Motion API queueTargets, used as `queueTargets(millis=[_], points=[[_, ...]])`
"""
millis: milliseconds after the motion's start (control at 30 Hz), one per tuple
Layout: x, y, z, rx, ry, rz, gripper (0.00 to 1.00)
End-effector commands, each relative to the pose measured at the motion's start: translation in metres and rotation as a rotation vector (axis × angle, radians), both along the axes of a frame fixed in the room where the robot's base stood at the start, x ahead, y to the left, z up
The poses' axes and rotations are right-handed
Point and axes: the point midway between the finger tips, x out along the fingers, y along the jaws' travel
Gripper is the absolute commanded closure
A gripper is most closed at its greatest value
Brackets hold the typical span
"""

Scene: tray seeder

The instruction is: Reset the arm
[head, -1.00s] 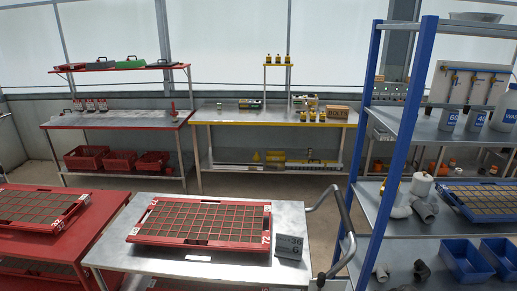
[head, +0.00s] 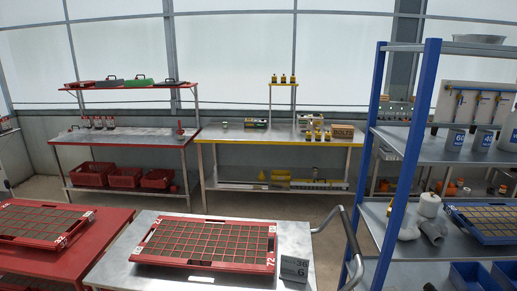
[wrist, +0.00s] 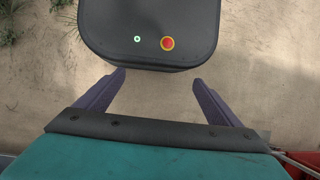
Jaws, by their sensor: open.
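My gripper (wrist: 160,80) shows only in the wrist view. Its two dark purple fingers are spread wide apart with nothing between them. Beyond the fingertips is my own dark base with a red and yellow button, over sandy ground. The arm does not show in the head view.
A metal cart (head: 135,250) in front holds a red seed tray (head: 205,264) and a grey number block (head: 294,268). A red table (head: 95,246) with another tray (head: 40,222) is at left. A blue-framed shelf (head: 403,165) stands at right. Two benches line the back wall.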

Motion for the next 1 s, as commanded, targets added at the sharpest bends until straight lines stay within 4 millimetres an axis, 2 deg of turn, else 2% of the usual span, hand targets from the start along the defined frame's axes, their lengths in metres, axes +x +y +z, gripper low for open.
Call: queueTargets(millis=[33,100,300,1000], points=[[-0.013,0.003,-0.003,-0.023,0.026,0.017,0.12],[-0.026,0.005,-0.007,-0.056,0.052,0.033,0.12],[-0.044,0.003,-0.011,-0.109,0.089,0.055,0.12],[-0.045,0.003,-0.012,-0.112,0.091,0.055,0.12]])
